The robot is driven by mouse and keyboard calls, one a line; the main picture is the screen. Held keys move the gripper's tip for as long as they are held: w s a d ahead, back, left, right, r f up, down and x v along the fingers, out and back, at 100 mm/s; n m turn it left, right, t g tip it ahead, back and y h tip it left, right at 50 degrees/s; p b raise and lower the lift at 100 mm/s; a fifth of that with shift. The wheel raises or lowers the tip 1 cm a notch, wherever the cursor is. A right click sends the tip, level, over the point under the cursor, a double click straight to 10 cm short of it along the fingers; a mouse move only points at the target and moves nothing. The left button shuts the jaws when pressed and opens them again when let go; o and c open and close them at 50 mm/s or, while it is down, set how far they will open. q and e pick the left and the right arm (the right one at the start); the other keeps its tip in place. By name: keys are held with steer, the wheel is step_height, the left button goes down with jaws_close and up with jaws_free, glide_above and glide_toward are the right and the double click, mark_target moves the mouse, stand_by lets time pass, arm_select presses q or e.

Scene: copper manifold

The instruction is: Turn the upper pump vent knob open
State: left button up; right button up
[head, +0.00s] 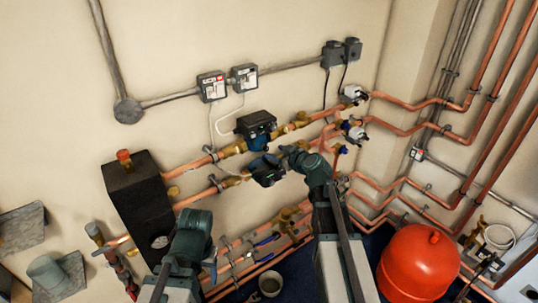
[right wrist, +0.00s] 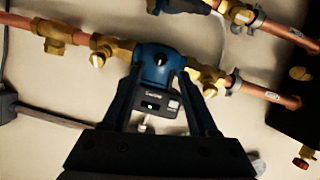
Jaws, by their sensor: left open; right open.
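The upper pump, with a dark box (head: 257,123) over a blue body, sits on the upper copper pipe. In the right wrist view, which is upside down, its blue body (right wrist: 155,52) has a small round knob (right wrist: 160,60) with a dark mark at its middle. My right gripper (head: 292,153) is open, its fingers pointing at the wall; in the right wrist view its fingers (right wrist: 158,80) flank the pump's box. I cannot tell whether they touch. The lower pump (head: 267,171) sits just below. My left gripper (head: 194,228) is open and empty, low on the left.
A black tank (head: 138,200) stands left of the pumps. A red vessel (head: 420,262) stands at lower right. Switch boxes (head: 212,86) hang above, with a cable running to the upper pump.

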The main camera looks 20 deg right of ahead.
mark_target(267, 149)
steer(key=b+x, duration=0.1)
steer(key=x, duration=0.4)
steer(key=shift+w+a+f+b, duration=0.1)
steer(key=shift+w+f+b, duration=0.1)
steer(key=shift+w+b, duration=0.1)
jaws_close()
